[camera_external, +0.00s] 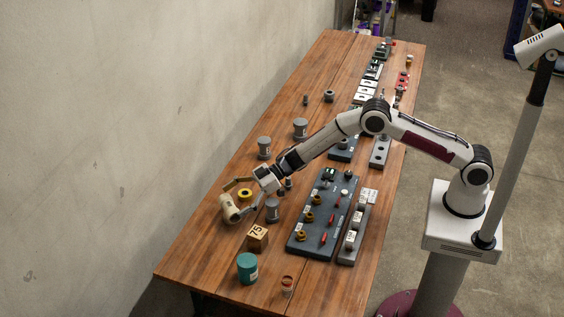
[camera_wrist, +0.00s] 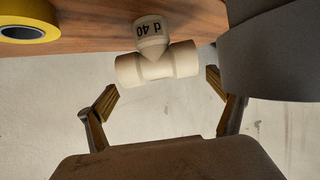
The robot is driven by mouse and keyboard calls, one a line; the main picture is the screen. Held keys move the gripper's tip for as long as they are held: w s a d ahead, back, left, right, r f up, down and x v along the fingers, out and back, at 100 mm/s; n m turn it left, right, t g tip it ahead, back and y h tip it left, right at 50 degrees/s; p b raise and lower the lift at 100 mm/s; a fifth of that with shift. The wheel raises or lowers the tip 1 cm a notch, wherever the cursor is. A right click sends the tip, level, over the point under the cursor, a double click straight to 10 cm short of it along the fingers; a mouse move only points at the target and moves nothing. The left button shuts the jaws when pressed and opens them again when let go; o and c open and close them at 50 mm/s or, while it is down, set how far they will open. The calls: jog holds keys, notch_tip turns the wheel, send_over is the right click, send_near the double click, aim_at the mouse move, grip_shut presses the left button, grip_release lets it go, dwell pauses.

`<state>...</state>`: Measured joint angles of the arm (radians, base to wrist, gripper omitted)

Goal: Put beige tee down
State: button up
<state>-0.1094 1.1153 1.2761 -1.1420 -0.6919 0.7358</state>
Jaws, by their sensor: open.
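The beige tee (camera_external: 230,208) is at the table's left edge, beyond my gripper (camera_external: 243,197). In the wrist view the beige tee (camera_wrist: 158,65) lies with its through-pipe across the picture and its branch, marked "d 40", towards the table top. My gripper (camera_wrist: 165,110) is open, with one finger on each side below the tee. In the wrist view a gap shows between the fingers and the tee. Whether the tee fully rests on the table is hard to tell.
A yellow tape roll (camera_external: 245,194) lies close behind the tee. A grey fitting (camera_external: 272,210) stands close to the right of my gripper. A wooden block marked 75 (camera_external: 257,237), a teal cylinder (camera_external: 247,267) and a dark panel (camera_external: 325,213) are nearby. The wooden table (camera_external: 200,255) is bare at front left.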

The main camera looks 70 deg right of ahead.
jog(key=v, duration=1)
jog(key=shift+d+r, duration=0.1)
jog(key=shift+r, duration=0.05)
dwell(0.8)
jog(key=s+d+r+m+t+h, duration=0.1)
jog(key=d+r+h, duration=0.1)
jog(key=d+r, duration=0.3)
jog(key=d+r+m+t+h, duration=0.1)
jog(key=d+r+m+h, duration=0.2)
jog(key=r, duration=0.5)
jog(key=s+d+r+m+h, duration=0.2)
jog(key=s+d+r+h, duration=0.2)
jog(key=s+d+r, duration=0.6)
jog(key=s+d+r+m+g+h, duration=0.1)
jog(key=s+g, duration=0.1)
jog(key=s, duration=0.8)
jog(key=s+d+r+m+g+h, duration=0.1)
jog(key=s+d, duration=0.1)
jog(key=s, duration=0.8)
jog(key=s+a+f+g, duration=0.1)
jog(key=s+f, duration=0.1)
jog(key=s, duration=0.8)
jog(key=s+a+f+m+g+y, duration=0.1)
jog(key=s+a+f+g, duration=0.1)
jog(key=s, duration=0.7)
jog(key=shift+s+a+f, duration=0.25)
jog(key=shift+s+f, duration=0.15)
jog(key=shift+f, duration=0.15)
